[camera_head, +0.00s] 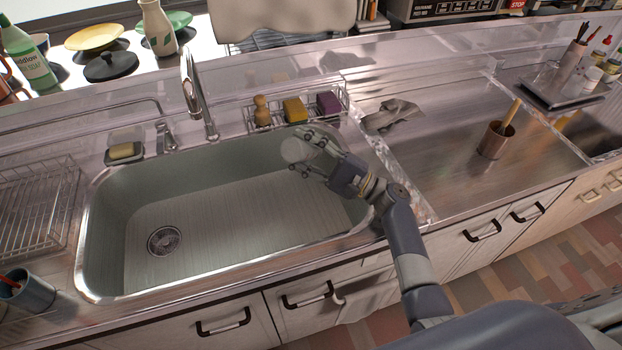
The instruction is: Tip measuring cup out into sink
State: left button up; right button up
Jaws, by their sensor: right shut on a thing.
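My right gripper (309,152) is over the right part of the sink, its arm coming in from the lower right. It is shut on a small pale, see-through cup (295,149), which looks like the measuring cup. The cup appears tilted over the basin; its contents cannot be made out. The sink (215,225) is a wide metal basin with a round drain (164,240) at its lower left. No liquid shows in it. My left gripper is not in view.
A tall faucet (194,95) stands behind the sink. A wire caddy with a brush and sponges (294,110) sits behind the cup. A dish rack (38,205) is at the left. A grey cloth (392,115) and a brown cup (494,140) are on the right counter.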

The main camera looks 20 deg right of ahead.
jog(key=shift+w+d+r+m+t, duration=0.1)
jog(key=shift+w+d+m+t, duration=0.15)
jog(key=shift+m, duration=0.45)
jog(key=shift+d+r+m+t, duration=0.15)
jog(key=shift+m+t, duration=0.2)
jog(key=shift+m, duration=0.35)
jog(key=shift+r+h, duration=0.25)
jog(key=shift+h, duration=0.15)
jog(key=shift+w+d+r+m+t+p, duration=0.2)
jog(key=shift+r+m+t+p, duration=0.2)
jog(key=shift+r+m+p, duration=0.35)
jog(key=shift+f, duration=0.25)
dwell(0.5)
